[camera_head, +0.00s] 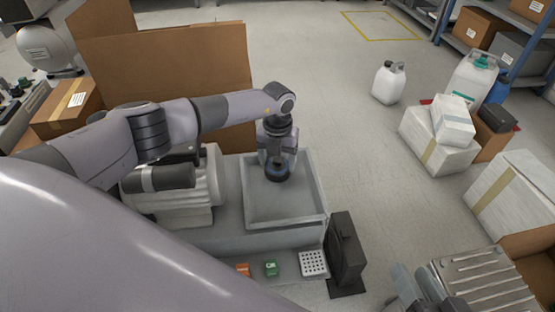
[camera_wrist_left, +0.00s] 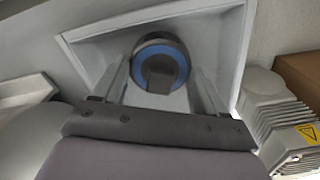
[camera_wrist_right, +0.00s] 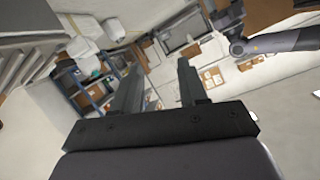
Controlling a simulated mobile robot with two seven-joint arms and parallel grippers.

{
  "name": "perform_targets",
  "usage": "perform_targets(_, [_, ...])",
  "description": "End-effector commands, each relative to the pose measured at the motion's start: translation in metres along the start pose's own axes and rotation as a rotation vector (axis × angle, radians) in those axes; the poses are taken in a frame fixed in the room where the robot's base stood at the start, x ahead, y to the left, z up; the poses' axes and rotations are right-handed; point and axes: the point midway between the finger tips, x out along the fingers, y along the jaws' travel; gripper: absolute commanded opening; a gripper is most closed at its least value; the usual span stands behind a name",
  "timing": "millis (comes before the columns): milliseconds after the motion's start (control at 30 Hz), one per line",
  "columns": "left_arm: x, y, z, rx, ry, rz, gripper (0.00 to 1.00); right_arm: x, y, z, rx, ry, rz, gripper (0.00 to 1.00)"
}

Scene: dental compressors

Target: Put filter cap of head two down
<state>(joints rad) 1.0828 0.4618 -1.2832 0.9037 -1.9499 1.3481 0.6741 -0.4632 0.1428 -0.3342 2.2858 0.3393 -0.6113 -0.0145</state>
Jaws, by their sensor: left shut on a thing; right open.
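The filter cap (camera_head: 278,173) is a dark round piece with a blue ring. My left gripper (camera_head: 277,158) is shut on it and holds it over the grey tray (camera_head: 322,205), with the arm reaching down from above. In the left wrist view the cap (camera_wrist_left: 160,50) shows between the two fingers, above the tray floor. Whether it touches the floor, I cannot tell. The compressor (camera_head: 207,185), cream with black cylinders, stands left of the tray, partly hidden by my arm. My right gripper (camera_wrist_right: 155,80) is open and empty, away from the tray.
A black upright box (camera_head: 345,250) stands by the tray's front right corner. Small orange (camera_head: 243,269) and green (camera_head: 271,268) items and a white perforated block (camera_head: 313,263) lie in front of the tray. A cardboard panel (camera_head: 165,65) stands behind.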

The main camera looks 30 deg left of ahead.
Motion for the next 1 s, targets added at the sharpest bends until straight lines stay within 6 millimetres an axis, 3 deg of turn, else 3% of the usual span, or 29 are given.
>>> perform_targets(67, [0.004,0.0,0.0,0.0,0.0,0.0,0.43,0.001,0.001,0.002,-0.005,0.002,0.003,0.43])
perform_targets(100, [0.004,0.0,0.0,0.0,0.0,0.0,0.75,0.0,0.002,0.001,-0.008,0.004,0.005,0.43])
perform_targets(167, [0.003,0.0,0.0,0.0,0.0,0.0,0.95,0.0,0.001,0.0,-0.007,0.005,0.005,0.43])
perform_targets(200, [0.003,0.0,0.0,0.0,0.0,0.0,0.97,0.0,0.001,0.0,-0.007,0.005,0.005,0.43])
perform_targets(567, [-0.003,0.0,0.0,0.0,0.0,0.0,0.97,-0.003,-0.001,-0.001,0.002,-0.001,0.002,0.43])
perform_targets(700, [-0.028,0.001,0.001,0.001,-0.002,0.0,0.97,-0.006,0.001,-0.009,-0.023,-0.008,0.025,0.43])
perform_targets(1000, [-0.092,0.0,0.001,0.0,-0.002,0.0,0.97,-0.023,0.018,-0.006,-0.11,-0.056,0.124,0.43])
